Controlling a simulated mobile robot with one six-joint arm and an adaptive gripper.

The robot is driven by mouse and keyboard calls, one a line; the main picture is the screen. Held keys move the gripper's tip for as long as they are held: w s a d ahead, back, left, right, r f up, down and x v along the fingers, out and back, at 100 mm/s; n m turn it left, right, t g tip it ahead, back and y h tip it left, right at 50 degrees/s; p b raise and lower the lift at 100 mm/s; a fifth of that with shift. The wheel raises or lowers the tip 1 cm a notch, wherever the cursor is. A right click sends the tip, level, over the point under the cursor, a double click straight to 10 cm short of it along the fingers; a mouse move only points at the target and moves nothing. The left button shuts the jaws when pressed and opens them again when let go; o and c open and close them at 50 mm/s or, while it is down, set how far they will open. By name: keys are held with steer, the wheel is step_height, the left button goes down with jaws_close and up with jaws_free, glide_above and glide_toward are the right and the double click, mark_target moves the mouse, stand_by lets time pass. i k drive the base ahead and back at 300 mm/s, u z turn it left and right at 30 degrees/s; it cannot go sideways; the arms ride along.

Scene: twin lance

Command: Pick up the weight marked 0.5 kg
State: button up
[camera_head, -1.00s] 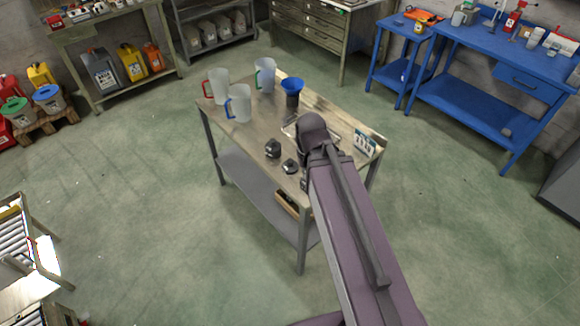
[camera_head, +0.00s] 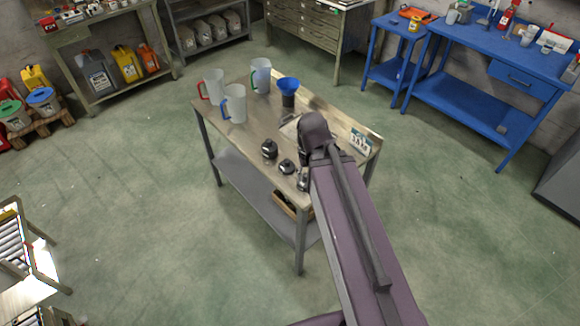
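Clear jugs with red (camera_head: 211,86), blue (camera_head: 234,104) and green (camera_head: 260,76) handles stand at the table's far left. A blue funnel (camera_head: 288,84) sits on a dark container behind my arm. A small printed card (camera_head: 360,144) stands at the right edge.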

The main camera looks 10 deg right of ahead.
mark_target(286, 168)
steer(key=z, duration=0.4)
steer(key=k, duration=1.15)
steer(key=u, duration=0.65)
steer(key=i, duration=1)
steer(key=u, duration=0.1)
